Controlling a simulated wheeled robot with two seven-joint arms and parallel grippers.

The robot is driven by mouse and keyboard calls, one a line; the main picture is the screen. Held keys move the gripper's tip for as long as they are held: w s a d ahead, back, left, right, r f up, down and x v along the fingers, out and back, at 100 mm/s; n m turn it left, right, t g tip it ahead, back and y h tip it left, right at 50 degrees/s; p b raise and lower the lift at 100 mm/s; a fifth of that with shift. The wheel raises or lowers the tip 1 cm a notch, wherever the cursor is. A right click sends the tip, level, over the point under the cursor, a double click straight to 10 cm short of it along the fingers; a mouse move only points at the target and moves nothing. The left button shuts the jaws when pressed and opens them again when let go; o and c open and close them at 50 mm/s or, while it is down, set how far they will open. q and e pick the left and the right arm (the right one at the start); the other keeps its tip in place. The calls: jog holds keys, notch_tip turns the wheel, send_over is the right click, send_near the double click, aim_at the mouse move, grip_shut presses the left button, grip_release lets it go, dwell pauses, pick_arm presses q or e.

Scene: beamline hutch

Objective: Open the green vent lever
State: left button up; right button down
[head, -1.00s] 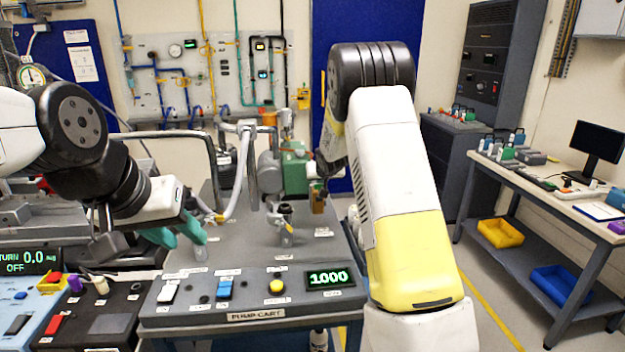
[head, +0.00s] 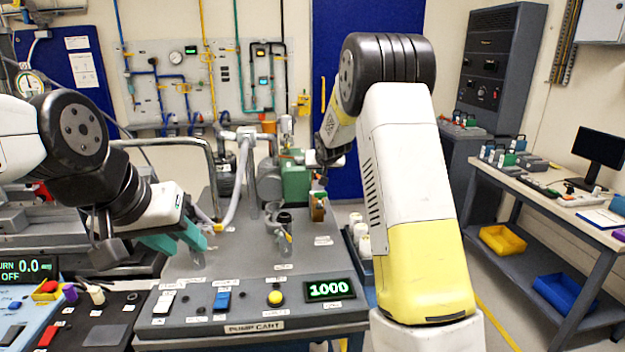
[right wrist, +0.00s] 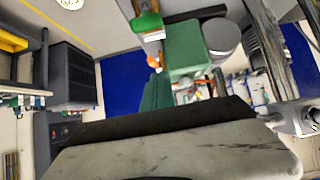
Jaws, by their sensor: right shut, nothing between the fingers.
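The vent valve (head: 318,207), a small brass-brown block with a green lever (head: 318,192) on top, stands at the back right of the pump cart (head: 250,260). The green lever also shows at the top of the right wrist view (right wrist: 147,22). My right gripper (head: 322,178) is just above the valve, partly hidden by its own wrist. In the right wrist view its dark green fingers (right wrist: 156,92) are shut and empty, near the valve; contact cannot be told. My left gripper (head: 188,245) has teal fingers apart, empty, above the cart's left side.
A pale hose (head: 235,190) curves across the cart. The front panel has switches and a display reading 1000 (head: 330,290).

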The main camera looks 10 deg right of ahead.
jog(key=s, duration=1)
